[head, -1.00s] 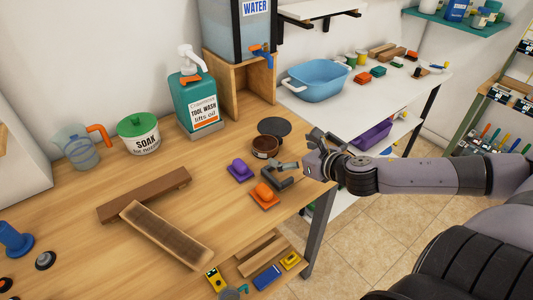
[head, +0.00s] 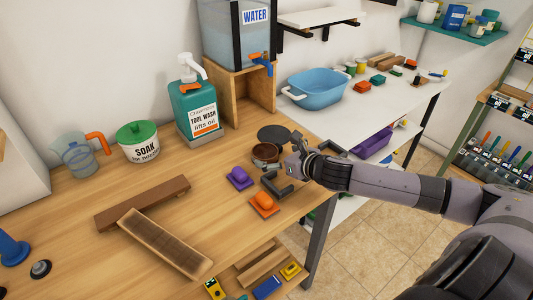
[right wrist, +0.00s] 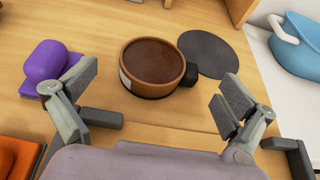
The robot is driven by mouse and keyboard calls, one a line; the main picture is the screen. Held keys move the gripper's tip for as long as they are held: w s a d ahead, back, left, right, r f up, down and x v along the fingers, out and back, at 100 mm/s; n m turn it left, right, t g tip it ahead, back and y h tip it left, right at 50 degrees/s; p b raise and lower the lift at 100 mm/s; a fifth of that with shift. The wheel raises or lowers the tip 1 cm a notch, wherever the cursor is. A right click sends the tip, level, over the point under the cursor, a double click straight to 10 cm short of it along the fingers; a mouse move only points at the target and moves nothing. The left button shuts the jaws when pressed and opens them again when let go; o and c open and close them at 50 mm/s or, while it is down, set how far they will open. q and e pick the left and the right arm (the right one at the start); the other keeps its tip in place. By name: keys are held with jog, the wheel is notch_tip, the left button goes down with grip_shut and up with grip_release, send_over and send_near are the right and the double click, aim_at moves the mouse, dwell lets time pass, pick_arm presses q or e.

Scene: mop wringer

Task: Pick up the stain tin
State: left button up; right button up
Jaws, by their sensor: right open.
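The stain tin (head: 265,153) is a round, open, brown tin standing upright near the right end of the wooden workbench. In the right wrist view the tin (right wrist: 150,58) holds dark brown stain, with a bit of pale label and a dark block at its lower right side. A flat dark disc (right wrist: 214,54) lies behind it to the right; it also shows in the head view (head: 274,133). My right gripper (head: 281,166) is open and empty, just right of the tin. In the wrist view its fingers (right wrist: 157,90) are spread either side, nearer the camera than the tin. My left gripper is out of view.
A purple-handled block (head: 240,178) and an orange-handled block (head: 264,203) sit close in front of the tin. A wooden stand (head: 249,98) under the water tank is behind it. The bench's right edge is near; bare wood lies left.

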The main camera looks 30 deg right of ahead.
aim_at(267, 149)
jog(key=x, duration=0.3)
jog(key=shift+w+d+f, duration=0.1)
jog(key=shift+w+f, duration=0.05)
jog(key=shift+w, duration=0.2)
jog(key=shift+s, duration=0.1)
jog(key=shift+c, duration=0.5)
jog(key=c, duration=1.3)
jog(key=shift+o, duration=0.2)
notch_tip(267, 149, up, 20)
jog(key=p, duration=0.3)
